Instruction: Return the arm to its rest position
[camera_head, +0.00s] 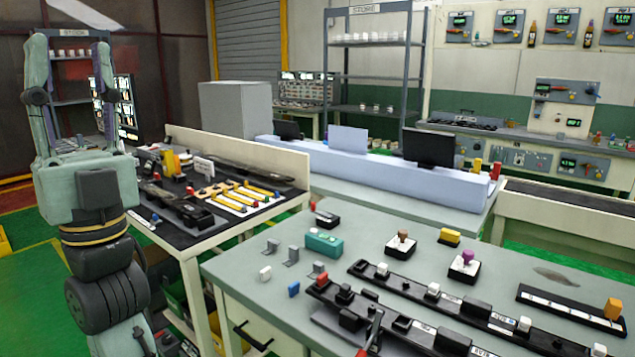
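My gripper (71,70) stands at the left edge of the head view, pointing upward. Its two grey-green fingers are spread wide apart, with nothing between them. My arm runs down from it to the bottom left of the picture, beside the workbench (232,272). The gripper appears clear of the benches and touches nothing that I can see. The lower arm is cut off by the picture's bottom edge.
Two long black trim strips (455,300) with white pieces lie on the near bench, with small blocks and brackets around them. A second bench (284,206) holds yellow-handled tools (257,190) and dark parts. Green floor (35,270) shows at left.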

